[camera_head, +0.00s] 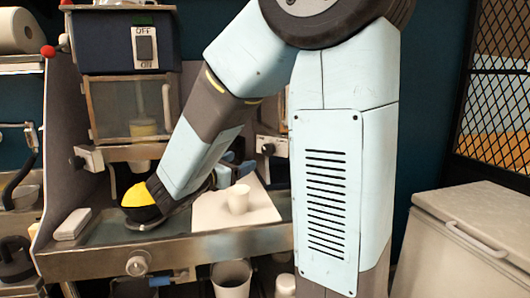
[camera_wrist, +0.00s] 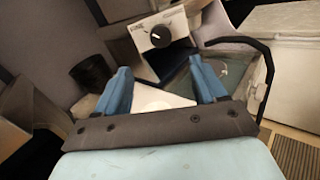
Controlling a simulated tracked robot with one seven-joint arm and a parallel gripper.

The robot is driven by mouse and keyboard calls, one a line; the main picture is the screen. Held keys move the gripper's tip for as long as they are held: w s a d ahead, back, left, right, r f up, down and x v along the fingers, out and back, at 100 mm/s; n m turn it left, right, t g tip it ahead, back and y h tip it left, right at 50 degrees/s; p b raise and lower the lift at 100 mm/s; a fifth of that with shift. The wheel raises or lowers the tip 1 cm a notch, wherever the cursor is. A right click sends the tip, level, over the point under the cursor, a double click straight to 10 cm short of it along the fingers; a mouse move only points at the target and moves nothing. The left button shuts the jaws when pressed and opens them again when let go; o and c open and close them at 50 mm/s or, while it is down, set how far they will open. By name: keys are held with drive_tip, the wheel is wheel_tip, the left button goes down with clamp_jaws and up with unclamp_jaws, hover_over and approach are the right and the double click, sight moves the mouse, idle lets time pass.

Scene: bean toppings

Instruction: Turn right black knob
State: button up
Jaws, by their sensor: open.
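The right black knob (camera_head: 268,149) sits on the front of a small white box at the right of the machine. In the wrist view a round black knob (camera_wrist: 160,38) with a white pointer mark shows on a white box face, ahead of my fingers. My gripper (camera_wrist: 165,82) has two blue fingers spread wide with nothing between them. The knob is beyond the fingertips and apart from them. In the head view my gripper (camera_head: 232,172) is partly hidden by my wrist, below and left of the right knob. Another black knob (camera_head: 78,162) is on the left box.
A white cup (camera_head: 238,198) stands on a white board (camera_head: 265,212) on the metal counter, close to my gripper. A glass-fronted container (camera_head: 130,108) with a scoop is above. A white chest (camera_head: 478,235) stands at right. A dark cup (camera_wrist: 90,72) shows at left in the wrist view.

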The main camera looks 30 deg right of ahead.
sight(266, 150)
drive_tip(key=x, duration=1.3)
drive_tip(key=shift+d, duration=0.15)
